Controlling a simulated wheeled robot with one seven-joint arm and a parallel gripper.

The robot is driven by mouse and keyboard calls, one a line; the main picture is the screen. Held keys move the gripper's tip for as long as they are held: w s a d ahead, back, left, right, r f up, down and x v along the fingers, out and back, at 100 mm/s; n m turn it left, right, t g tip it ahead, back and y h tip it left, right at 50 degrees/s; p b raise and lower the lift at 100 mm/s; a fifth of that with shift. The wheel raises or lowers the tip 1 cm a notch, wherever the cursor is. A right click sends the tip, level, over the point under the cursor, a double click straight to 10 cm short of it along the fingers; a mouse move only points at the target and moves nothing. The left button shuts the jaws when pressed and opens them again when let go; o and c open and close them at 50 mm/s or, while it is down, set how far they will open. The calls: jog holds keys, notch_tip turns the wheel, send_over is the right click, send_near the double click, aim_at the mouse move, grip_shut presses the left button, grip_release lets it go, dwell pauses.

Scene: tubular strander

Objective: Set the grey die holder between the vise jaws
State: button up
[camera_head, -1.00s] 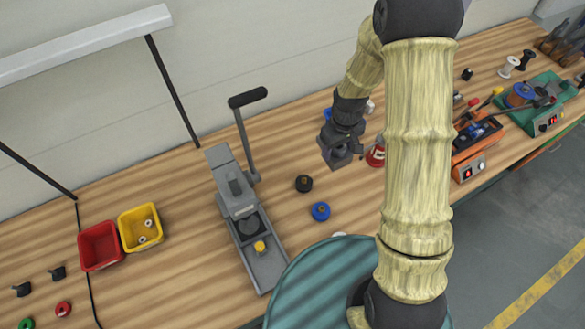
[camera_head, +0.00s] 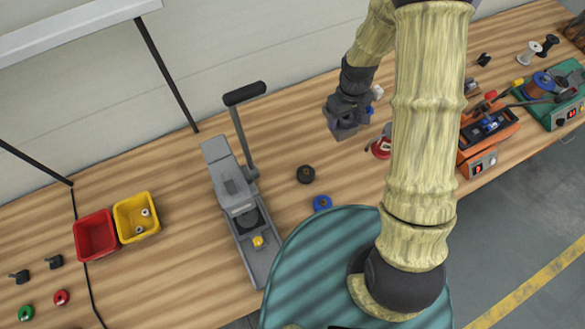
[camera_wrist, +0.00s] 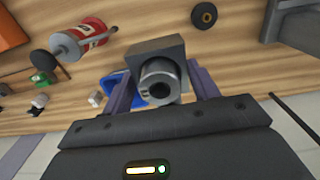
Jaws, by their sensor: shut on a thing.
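My gripper (camera_head: 346,108) is over the back part of the bench. In the wrist view its two fingers (camera_wrist: 161,92) stand on either side of the grey die holder (camera_wrist: 157,55), a square block with a round hollow collar, and are shut on it. The holder (camera_head: 341,127) also shows as a grey block under my gripper in the head view. A blue body (camera_wrist: 130,88), which looks like the vise, shows behind the holder in the wrist view. It is mostly hidden, so its jaws and any contact with the holder cannot be told.
A black ring (camera_head: 306,174) and a blue ring (camera_head: 322,203) lie in front. A grey lever press (camera_head: 236,200) stands to the left, with red (camera_head: 96,236) and yellow (camera_head: 137,216) bins beyond.

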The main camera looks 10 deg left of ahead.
jog(key=shift+s+a+f+b, duration=0.1)
jog(key=shift+s+f+b, duration=0.15)
jog(key=shift+f+b, duration=0.25)
notch_tip(320, 180, down, 8)
jog(key=b, duration=0.8)
jog(key=shift+f, duration=0.15)
notch_tip(320, 180, down, 6)
jog(key=shift+w+r+p, duration=0.1)
jog(key=shift+p, duration=0.7)
